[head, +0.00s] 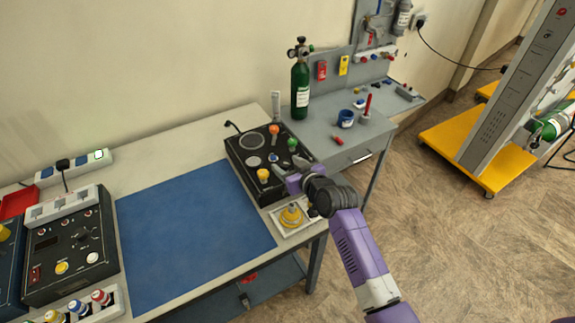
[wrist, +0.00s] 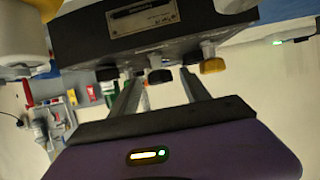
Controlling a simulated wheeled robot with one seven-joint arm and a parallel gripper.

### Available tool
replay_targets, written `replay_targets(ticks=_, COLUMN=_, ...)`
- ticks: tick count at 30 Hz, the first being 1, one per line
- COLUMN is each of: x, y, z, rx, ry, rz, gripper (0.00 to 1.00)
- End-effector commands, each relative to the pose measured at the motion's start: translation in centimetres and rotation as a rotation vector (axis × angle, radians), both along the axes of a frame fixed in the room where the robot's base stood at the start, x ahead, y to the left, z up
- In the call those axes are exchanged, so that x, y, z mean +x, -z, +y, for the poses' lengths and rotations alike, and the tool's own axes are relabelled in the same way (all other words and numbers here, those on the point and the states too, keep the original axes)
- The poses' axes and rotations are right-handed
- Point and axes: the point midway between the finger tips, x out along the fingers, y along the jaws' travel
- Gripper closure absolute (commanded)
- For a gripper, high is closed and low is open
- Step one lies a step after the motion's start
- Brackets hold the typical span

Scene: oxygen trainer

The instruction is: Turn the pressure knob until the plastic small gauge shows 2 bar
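The black trainer box (head: 236,160) stands at the right end of the bench. It has a larger round grey dial (head: 252,141) and a smaller round dial (head: 254,161); no reading is legible. Orange (head: 274,129), green (head: 292,144) and yellow (head: 263,174) knobs stand on its top; I cannot tell which is the pressure knob. My gripper (head: 284,181) is at the box's near right edge. In the wrist view my gripper (wrist: 160,80) has its fingers apart, with a dark knob (wrist: 160,76) seen between them; contact is unclear. A yellow-brown knob (wrist: 212,66) is beside it.
A yellow round part (head: 292,215) on a pale plate lies at the bench's front right corner. A blue mat (head: 190,235) lies bare left of the box. A green cylinder (head: 300,88) stands behind on the grey side table (head: 325,135). Another black unit (head: 70,255) is far left.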

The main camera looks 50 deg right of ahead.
Motion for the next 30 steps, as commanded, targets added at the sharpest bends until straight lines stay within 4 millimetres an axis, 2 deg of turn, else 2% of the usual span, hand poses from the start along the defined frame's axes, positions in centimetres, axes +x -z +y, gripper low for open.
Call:
replay_targets(ticks=8, x=-0.2, y=-0.1, z=0.1, rx=-0.001, ry=-0.001, rz=-0.001, gripper=0.45)
replay_targets(ticks=21, x=-5.5, y=-2.2, z=1.6, rx=-0.001, ry=0.000, rz=0.000, gripper=0.45)
replay_targets(ticks=30, x=-6.9, y=-3.0, z=2.1, rx=0.000, ry=0.000, rz=0.000, gripper=0.45)
